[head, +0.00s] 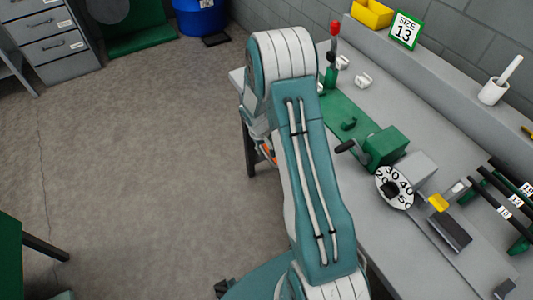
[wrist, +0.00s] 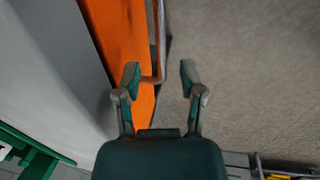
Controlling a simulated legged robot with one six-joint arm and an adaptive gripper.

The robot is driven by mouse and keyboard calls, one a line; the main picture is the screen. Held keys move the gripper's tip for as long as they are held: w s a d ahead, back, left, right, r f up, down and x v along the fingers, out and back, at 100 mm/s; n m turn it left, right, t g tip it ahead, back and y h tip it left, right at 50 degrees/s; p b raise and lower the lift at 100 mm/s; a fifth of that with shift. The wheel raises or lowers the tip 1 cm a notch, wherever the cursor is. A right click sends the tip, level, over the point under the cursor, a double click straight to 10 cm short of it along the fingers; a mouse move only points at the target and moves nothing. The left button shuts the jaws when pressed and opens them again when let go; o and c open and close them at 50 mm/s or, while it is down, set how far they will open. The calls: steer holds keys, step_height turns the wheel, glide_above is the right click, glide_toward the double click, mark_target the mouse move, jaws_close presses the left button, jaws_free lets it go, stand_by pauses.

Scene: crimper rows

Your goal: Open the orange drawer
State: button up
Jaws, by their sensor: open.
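The orange drawer (wrist: 112,28) fills the upper left of the wrist view, its front running down to my fingers. A thin bar handle (wrist: 161,40) stands off its right side. My gripper (wrist: 160,78) is open. Its left finger overlaps the orange front and its right finger lies over the floor beyond the handle. The handle's lower end shows between the fingertips; I cannot tell whether they touch it.
A grey workbench (head: 340,95) runs along the right, with a green crimper (head: 385,146), a numbered dial (head: 394,188) and a red-topped lever (head: 335,28). Grey drawers (head: 55,48) and a blue bin (head: 199,18) stand at the back. The floor left of the bench is clear.

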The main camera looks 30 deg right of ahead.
mark_target(268, 156)
steer(key=f, duration=0.2)
steer(key=d+f, duration=0.1)
steer(key=f, duration=0.1)
steer(key=shift+f, duration=0.4)
steer(key=shift+a, duration=0.1)
jaws_close()
